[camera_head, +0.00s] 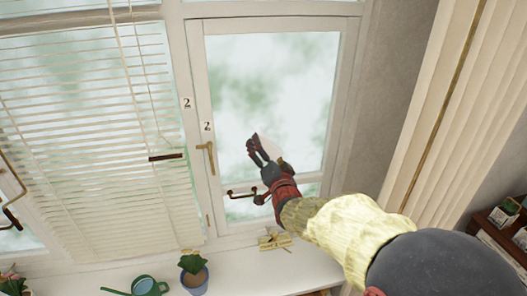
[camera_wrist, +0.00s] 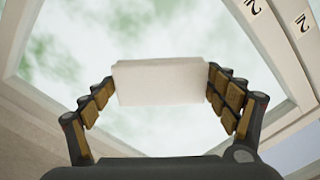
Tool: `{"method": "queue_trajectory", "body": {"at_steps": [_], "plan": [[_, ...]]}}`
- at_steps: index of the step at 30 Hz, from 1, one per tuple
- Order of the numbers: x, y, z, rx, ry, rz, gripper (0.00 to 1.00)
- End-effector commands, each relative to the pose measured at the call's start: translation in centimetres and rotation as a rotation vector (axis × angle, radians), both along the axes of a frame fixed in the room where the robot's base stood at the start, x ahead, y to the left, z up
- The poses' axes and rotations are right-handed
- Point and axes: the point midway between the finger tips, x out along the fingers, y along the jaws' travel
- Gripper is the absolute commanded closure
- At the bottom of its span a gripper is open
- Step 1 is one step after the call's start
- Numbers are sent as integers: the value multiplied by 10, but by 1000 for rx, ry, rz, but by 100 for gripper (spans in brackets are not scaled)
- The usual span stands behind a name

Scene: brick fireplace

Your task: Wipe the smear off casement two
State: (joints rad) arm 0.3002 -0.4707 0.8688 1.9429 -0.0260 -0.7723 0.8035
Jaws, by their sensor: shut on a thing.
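Casement two (camera_head: 198,60) is a white-framed window with a "2" on its frame and another on the post beside it. Its pane (camera_head: 290,75) shows blurred white and green. My gripper (camera_head: 255,148) is in front of the lower pane. In the wrist view my gripper (camera_wrist: 160,95) is shut on a plain white block (camera_wrist: 160,75), held level between both fingers with the pane behind it. A faint pale patch lies by the fingers in the head view; I cannot tell whether it is smear or block. Contact with the glass cannot be told.
A brass handle (camera_head: 207,157) and a dark stay bar (camera_head: 243,192) are left of my arm. A slatted blind (camera_head: 90,120) hangs left, a pleated curtain (camera_head: 435,100) right. The sill holds a potted plant (camera_head: 193,272), a green watering can (camera_head: 145,286) and a yellowish object (camera_head: 274,241).

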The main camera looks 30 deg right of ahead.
Motion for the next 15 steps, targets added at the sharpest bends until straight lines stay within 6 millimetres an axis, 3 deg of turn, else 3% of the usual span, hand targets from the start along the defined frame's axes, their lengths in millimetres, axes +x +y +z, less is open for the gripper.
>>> {"method": "queue_trajectory", "body": {"at_steps": [15], "plan": [[44,-12,2,1,-1,1,34]]}}
